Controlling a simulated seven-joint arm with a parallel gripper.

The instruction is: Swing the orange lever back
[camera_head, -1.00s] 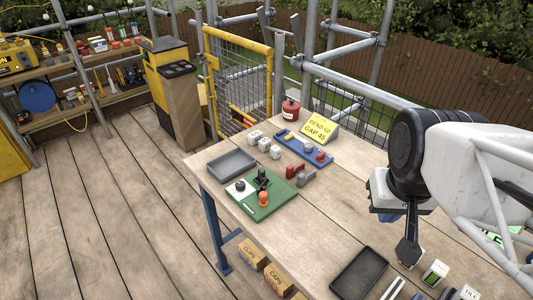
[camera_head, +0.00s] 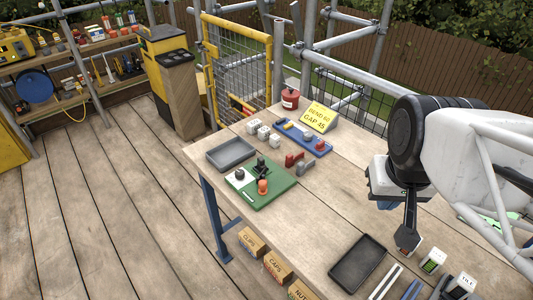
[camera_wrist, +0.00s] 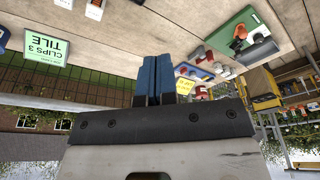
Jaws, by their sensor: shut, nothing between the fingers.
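The orange lever (camera_head: 262,187) is a short upright piece with an orange knob on a green board (camera_head: 272,198) on the table. A black post-like part (camera_head: 260,168) and a dark knob on a white patch are on the same board. The orange lever also shows at the upper right of the wrist view (camera_wrist: 240,31). My gripper's blue fingers (camera_wrist: 153,78) are closed together and hold nothing. My gripper is well to the right of the board in the head view, apart from it. The lever's pivot is too small to make out.
A grey tray (camera_head: 231,154) is beside the board. A blue tray (camera_head: 303,139), red and grey blocks (camera_head: 298,162) and a yellow sign (camera_head: 319,117) stand behind it. A black tray (camera_head: 357,263) lies nearer. Bare tabletop lies between board and arm.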

